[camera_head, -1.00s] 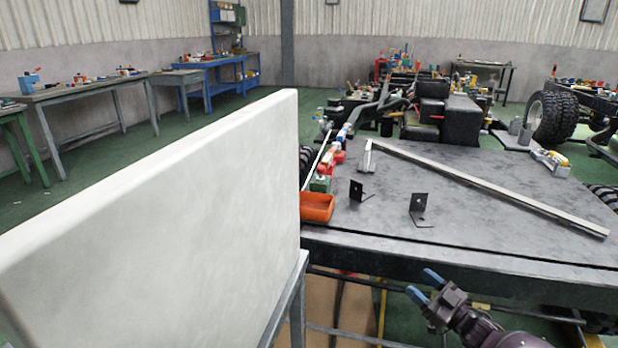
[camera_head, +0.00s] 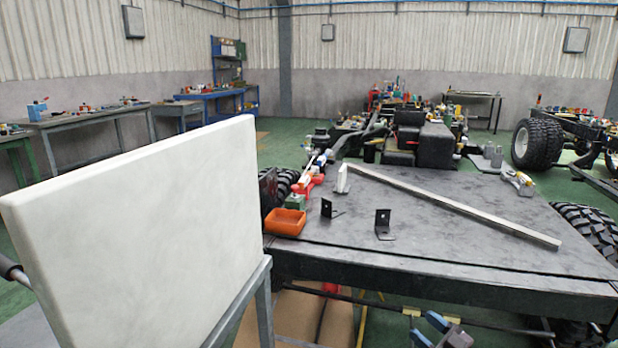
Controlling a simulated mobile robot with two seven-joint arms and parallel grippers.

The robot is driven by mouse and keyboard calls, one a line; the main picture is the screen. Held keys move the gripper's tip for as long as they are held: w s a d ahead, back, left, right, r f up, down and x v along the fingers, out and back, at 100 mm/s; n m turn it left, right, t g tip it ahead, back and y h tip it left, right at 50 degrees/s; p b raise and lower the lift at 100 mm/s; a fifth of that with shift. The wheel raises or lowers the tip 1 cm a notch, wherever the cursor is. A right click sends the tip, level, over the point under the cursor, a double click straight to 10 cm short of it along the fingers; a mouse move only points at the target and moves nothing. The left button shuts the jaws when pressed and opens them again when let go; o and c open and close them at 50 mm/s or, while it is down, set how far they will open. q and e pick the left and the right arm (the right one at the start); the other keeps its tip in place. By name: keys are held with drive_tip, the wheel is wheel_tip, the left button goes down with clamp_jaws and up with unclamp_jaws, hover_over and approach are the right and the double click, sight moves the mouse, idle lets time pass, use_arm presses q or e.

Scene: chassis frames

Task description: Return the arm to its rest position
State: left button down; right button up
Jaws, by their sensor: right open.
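My right gripper (camera_head: 429,331) shows at the bottom edge of the head view, with blue fingertips apart, open and empty. It is in front of and below the near edge of the dark table (camera_head: 450,262), apart from it. Most of the right arm is cut off by the frame. My left gripper is not in view.
A large white panel (camera_head: 140,220) on a grey stand fills the left front. The table holds two black brackets (camera_head: 384,224) (camera_head: 327,208), a long metal bar (camera_head: 455,205) and an orange bin (camera_head: 285,221). A wheeled chassis stands behind. Cardboard (camera_head: 290,318) lies below.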

drive_tip(key=s+a+f+m+h+p, duration=0.2)
drive_tip(key=s+a+m+h+p, duration=0.1)
drive_tip(key=s, duration=0.7)
drive_tip(key=s+a+f+m+h+p, duration=0.2)
drive_tip(key=s+a+h+p, duration=0.15)
drive_tip(key=s, duration=0.75)
use_arm(q)
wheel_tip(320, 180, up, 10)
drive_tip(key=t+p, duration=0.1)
drive_tip(key=p, duration=0.3)
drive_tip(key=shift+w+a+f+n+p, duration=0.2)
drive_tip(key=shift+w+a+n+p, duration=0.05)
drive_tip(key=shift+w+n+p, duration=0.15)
use_arm(e)
drive_tip(key=s+d+r+m+g+h, duration=0.1)
drive_tip(key=s+d+r+h, duration=0.1)
drive_tip(key=s, duration=0.6)
drive_tip(key=s+d+r+m+g+h, duration=0.2)
drive_tip(key=s+h, duration=0.1)
drive_tip(key=s, duration=0.6)
drive_tip(key=s+d+r+m+g+h, duration=0.1)
drive_tip(key=s+d+r+h, duration=0.1)
drive_tip(key=s, duration=0.6)
drive_tip(key=shift+s+r+m+g, duration=0.3)
drive_tip(key=shift+s+r+g, duration=0.05)
drive_tip(key=shift+r+g, duration=0.1)
